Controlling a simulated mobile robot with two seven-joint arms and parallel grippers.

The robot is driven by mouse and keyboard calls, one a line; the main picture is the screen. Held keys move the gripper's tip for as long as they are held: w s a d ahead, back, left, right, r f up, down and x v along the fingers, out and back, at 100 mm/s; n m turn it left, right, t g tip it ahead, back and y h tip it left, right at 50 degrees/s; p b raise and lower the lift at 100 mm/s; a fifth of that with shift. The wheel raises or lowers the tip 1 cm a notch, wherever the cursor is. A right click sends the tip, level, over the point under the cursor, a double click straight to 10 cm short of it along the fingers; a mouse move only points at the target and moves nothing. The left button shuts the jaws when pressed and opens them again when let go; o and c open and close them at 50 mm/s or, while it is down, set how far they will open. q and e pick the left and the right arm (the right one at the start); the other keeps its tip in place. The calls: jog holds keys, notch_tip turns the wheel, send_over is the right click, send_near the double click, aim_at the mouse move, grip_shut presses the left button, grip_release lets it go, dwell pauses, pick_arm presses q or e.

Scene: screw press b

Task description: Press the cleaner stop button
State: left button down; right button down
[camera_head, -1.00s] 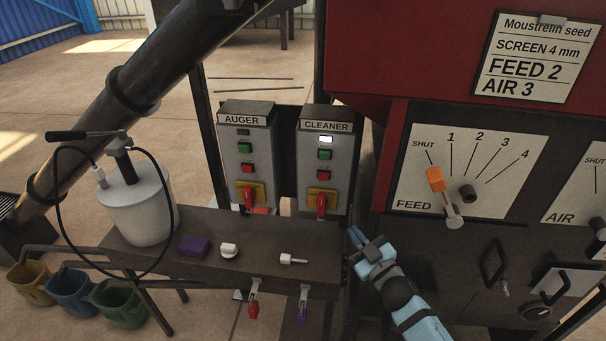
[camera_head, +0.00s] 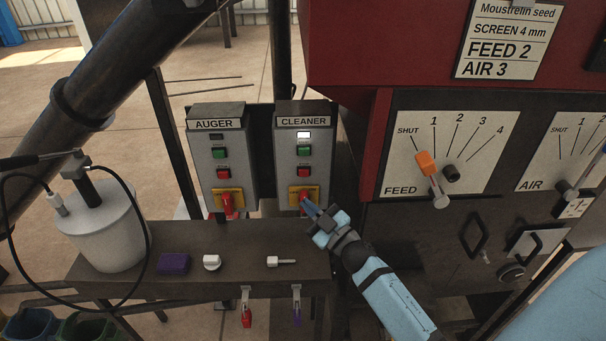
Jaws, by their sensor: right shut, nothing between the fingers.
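The cleaner control box (camera_head: 286,151) stands behind the dark bench, under a label reading CLEANER. Its small lamp (camera_head: 304,134) is lit white. Below the lamp are a green button (camera_head: 304,151) and the red stop button (camera_head: 304,173). A red rotary handle (camera_head: 293,199) on a yellow plate sits lowest. My right gripper (camera_head: 308,204) is shut and empty, its tips in front of or at the rotary handle, below the stop button. Whether the tips touch the handle I cannot tell. My left gripper is not in view.
The auger box (camera_head: 203,172) with similar buttons stands just left. On the bench (camera_head: 240,262) lie a purple block (camera_head: 174,263), a white knob (camera_head: 211,262) and a small white fitting (camera_head: 280,262). A white pot (camera_head: 105,235) stands at left. The feed panel (camera_head: 400,130) is at right.

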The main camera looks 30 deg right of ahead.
aim_at(304, 173)
jog(key=shift+w+d, duration=0.1)
jog(key=shift+w, duration=0.05)
jog(key=w+d+b, duration=0.1)
jog(key=w+d, duration=0.3)
jog(key=w, duration=0.3)
jog(key=shift+w+d, duration=0.15)
jog(key=shift+d, duration=0.05)
jog(key=shift+w, duration=0.1)
dwell(1.8)
jog(key=shift+w+d, duration=0.2)
jog(key=shift+w, duration=0.05)
